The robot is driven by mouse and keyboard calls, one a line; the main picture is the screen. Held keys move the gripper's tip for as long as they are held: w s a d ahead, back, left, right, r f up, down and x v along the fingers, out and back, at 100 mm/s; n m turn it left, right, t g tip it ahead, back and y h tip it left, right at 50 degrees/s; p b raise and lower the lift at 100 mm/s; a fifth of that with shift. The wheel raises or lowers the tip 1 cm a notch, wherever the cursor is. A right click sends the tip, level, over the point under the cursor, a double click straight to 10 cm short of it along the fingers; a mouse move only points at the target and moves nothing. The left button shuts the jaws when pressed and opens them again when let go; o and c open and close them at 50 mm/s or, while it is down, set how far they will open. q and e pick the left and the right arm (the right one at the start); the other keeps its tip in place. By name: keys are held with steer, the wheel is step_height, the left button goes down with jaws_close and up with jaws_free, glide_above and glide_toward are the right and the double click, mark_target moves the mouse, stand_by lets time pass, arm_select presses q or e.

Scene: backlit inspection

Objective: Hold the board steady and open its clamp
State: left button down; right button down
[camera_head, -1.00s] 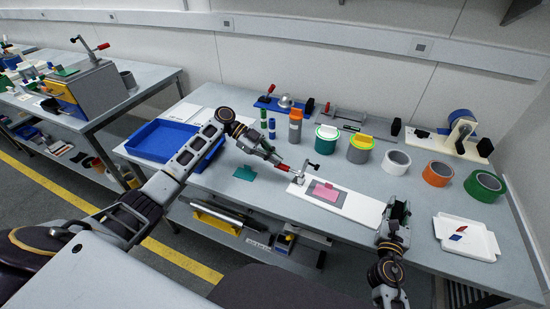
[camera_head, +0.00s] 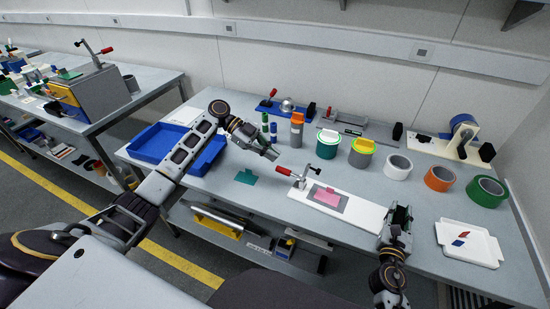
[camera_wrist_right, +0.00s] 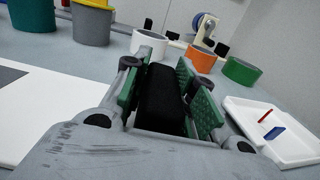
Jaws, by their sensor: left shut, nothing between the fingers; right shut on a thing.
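The white board (camera_head: 362,214) lies on the bench, with a grey panel and a pink sheet (camera_head: 323,195) on it. At its left end stands the clamp (camera_head: 300,182). Its red handle (camera_head: 284,171) points left, away from the board, and its black-tipped arm stands up, clear of the sheet. My left gripper (camera_head: 271,153) is shut and empty, above and behind the red handle, apart from it. My right gripper (camera_head: 398,216) is at the board's right end. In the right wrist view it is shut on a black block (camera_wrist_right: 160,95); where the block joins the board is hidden.
Tape rolls (camera_head: 438,178) and lidded containers (camera_head: 361,152) stand behind the board. A white tray (camera_head: 467,262) is to the right, a blue tray (camera_head: 165,140) to the left.

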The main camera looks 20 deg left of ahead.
arm_select(q)
steer(key=a+f+v, duration=0.1)
steer(key=v, duration=0.7)
steer(key=shift+f, duration=0.25)
arm_select(e)
steer(key=shift+f, duration=0.2)
arm_select(q)
steer(key=shift+w+a, duration=0.1)
steer(key=shift+a, duration=0.05)
arm_select(e)
steer(key=c, duration=1.1)
jaws_free()
steer(key=shift+r, duration=0.1)
steer(key=shift+r, duration=0.2)
steer(key=shift+r, duration=4.8)
arm_select(q)
steer(key=shift+r, duration=0.1)
arm_select(e)
steer(key=shift+r, duration=0.15)
arm_select(q)
step_height(320, 180, up, 9)
steer(key=p, duration=0.9)
arm_select(e)
step_height(320, 180, up, 9)
